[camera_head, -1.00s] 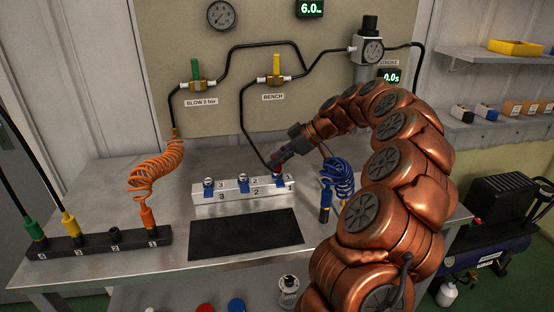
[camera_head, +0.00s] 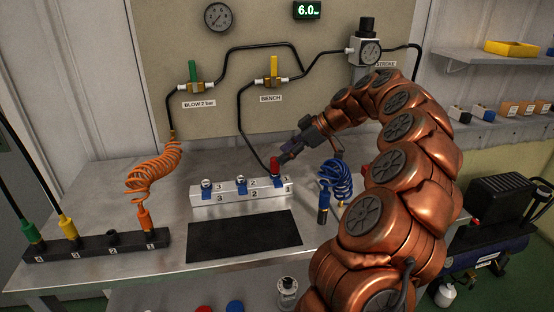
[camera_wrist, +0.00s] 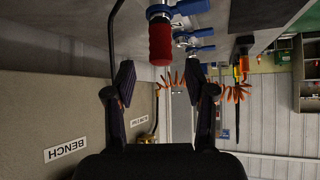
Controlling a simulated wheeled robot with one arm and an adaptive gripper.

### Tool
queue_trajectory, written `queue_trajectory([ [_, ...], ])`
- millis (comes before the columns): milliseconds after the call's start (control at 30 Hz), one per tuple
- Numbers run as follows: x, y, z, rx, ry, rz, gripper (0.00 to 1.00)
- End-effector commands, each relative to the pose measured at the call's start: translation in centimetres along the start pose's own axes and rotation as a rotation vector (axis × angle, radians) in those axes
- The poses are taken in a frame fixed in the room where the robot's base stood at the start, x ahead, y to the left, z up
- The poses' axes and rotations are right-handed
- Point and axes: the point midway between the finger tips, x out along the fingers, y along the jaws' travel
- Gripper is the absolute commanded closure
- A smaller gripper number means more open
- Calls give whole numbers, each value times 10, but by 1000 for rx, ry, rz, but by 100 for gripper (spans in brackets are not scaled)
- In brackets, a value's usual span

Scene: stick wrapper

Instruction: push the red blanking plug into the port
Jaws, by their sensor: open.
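The red blanking plug (camera_head: 274,163) stands upright at port 1, at the right end of the silver manifold block (camera_head: 225,195). In the wrist view, which is upside down, the red plug (camera_wrist: 160,45) meets a metal port collar (camera_wrist: 159,13) beside a blue lever. How deep it sits inside the collar cannot be told. My gripper (camera_head: 285,157) is just right of the plug in the head view. In the wrist view my gripper (camera_wrist: 160,83) has its two black fingers spread with nothing between them, and the plug is beyond the tips, apart from them.
Ports 2 and 3 carry blue levers (camera_head: 241,184). A blue coiled hose (camera_head: 336,180) stands right of the block, close to my arm. A black mat (camera_head: 244,236) lies in front. An orange coiled hose (camera_head: 153,172) and a black holder rack (camera_head: 95,247) are at left.

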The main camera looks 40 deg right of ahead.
Motion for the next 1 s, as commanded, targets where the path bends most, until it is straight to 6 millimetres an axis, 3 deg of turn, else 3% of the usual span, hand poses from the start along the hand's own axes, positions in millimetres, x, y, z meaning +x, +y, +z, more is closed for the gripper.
queue_trajectory([
  [200, -38, 1, 0, 0, 0, 1, 45],
  [400, -62, 1, 0, 0, 0, -1, 45],
  [633, -74, 0, 1, 1, -1, -4, 45],
  [1000, -76, 0, 1, 1, -1, -4, 45],
])
